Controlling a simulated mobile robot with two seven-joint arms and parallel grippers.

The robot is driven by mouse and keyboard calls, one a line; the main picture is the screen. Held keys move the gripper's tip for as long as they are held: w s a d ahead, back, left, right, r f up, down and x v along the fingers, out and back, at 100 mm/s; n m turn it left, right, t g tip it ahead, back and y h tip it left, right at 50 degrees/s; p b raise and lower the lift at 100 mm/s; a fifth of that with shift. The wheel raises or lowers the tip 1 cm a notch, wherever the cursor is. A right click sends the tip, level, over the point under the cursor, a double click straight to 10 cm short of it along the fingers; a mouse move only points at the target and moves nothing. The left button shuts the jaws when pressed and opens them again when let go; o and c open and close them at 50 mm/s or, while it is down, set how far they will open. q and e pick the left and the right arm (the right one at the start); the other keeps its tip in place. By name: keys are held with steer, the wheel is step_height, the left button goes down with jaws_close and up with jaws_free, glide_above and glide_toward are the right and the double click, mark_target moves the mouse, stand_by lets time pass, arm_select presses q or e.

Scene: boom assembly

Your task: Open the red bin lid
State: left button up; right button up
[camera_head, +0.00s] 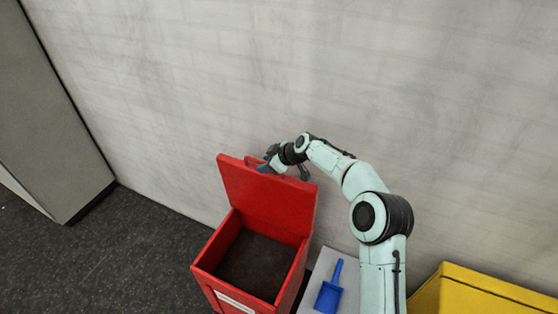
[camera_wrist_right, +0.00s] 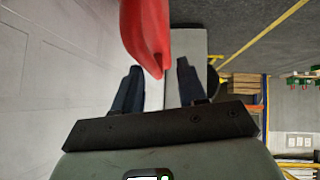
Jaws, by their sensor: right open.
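The red bin (camera_head: 292,284) stands on the floor by the wall, and its dark inside shows from above. Its red lid (camera_head: 265,200) is raised, standing up at the back of the bin. In the right wrist view, the two dark fingers of the gripper (camera_wrist_right: 159,85) are apart. A red part, likely of the lid (camera_wrist_right: 146,30), reaches down between or just beyond them; I cannot tell whether they touch it. My left gripper is not in view.
A blue dustpan (camera_head: 329,292) lies on a grey surface (camera_head: 318,278) right of the bin. A yellow bin or box (camera_head: 480,290) is at the lower right. A grey cabinet (camera_head: 50,120) stands at the left. The dark floor (camera_head: 130,260) left of the bin is clear.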

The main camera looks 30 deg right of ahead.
arm_select(q)
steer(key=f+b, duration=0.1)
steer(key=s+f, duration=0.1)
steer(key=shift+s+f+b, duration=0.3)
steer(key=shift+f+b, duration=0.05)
steer(key=shift+b, duration=0.05)
arm_select(e)
steer(key=v, duration=1)
steer(key=shift+s, duration=0.1)
